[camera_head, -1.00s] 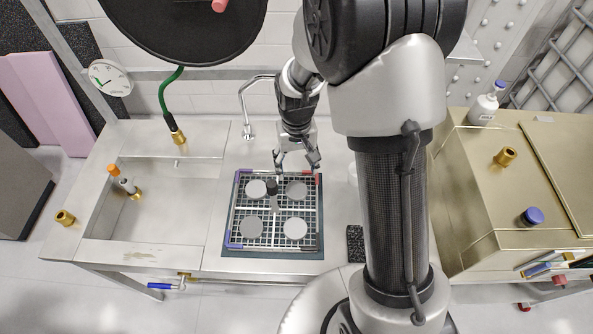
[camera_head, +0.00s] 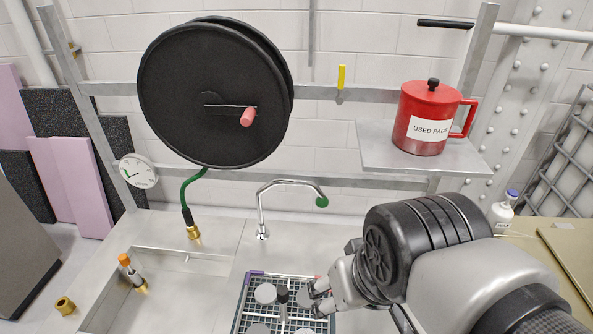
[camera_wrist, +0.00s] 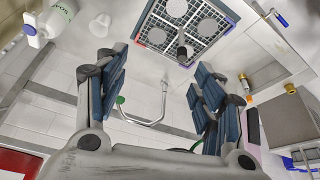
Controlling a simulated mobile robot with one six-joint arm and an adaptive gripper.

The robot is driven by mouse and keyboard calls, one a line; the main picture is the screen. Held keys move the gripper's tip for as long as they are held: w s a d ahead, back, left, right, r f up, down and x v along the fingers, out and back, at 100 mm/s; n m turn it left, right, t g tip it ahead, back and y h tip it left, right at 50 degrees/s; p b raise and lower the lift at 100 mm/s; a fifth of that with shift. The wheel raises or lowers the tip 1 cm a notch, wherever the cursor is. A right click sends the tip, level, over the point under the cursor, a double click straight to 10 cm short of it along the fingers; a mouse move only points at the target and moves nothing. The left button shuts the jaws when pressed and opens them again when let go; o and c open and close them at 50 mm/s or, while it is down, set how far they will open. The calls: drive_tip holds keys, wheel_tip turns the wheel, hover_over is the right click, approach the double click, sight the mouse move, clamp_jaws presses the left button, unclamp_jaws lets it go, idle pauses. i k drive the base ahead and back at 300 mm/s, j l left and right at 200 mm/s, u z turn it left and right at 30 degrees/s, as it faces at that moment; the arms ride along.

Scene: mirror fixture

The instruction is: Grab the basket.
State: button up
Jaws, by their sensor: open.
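The basket is a flat square mesh tray (camera_head: 262,311) with pale and grey discs on it and a dark upright handle (camera_head: 283,296) in the middle. It sits on the steel counter at the bottom of the head view, its front cut off. The basket also shows at the top of the wrist view (camera_wrist: 190,18). My gripper (camera_head: 318,297) is at the basket's right side in the head view, partly hidden by my arm. In the wrist view my gripper (camera_wrist: 160,78) has its blue-padded fingers wide apart with nothing between them. The handle lies beyond the fingertips.
A curved faucet (camera_head: 262,215) stands behind the basket. A sink (camera_head: 165,285) is to its left, with an orange-topped item (camera_head: 130,268). A black hose reel (camera_head: 200,95) hangs above. A red canister (camera_head: 420,130) stands on a shelf at right. A white bottle (camera_head: 503,212) is far right.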

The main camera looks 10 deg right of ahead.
sight(283, 295)
drive_tip(key=j+z, duration=0.4)
drive_tip(key=j, duration=0.15)
drive_tip(key=j+z, duration=0.4)
drive_tip(key=j, duration=0.15)
drive_tip(key=j+z, duration=0.4)
drive_tip(key=j, duration=0.1)
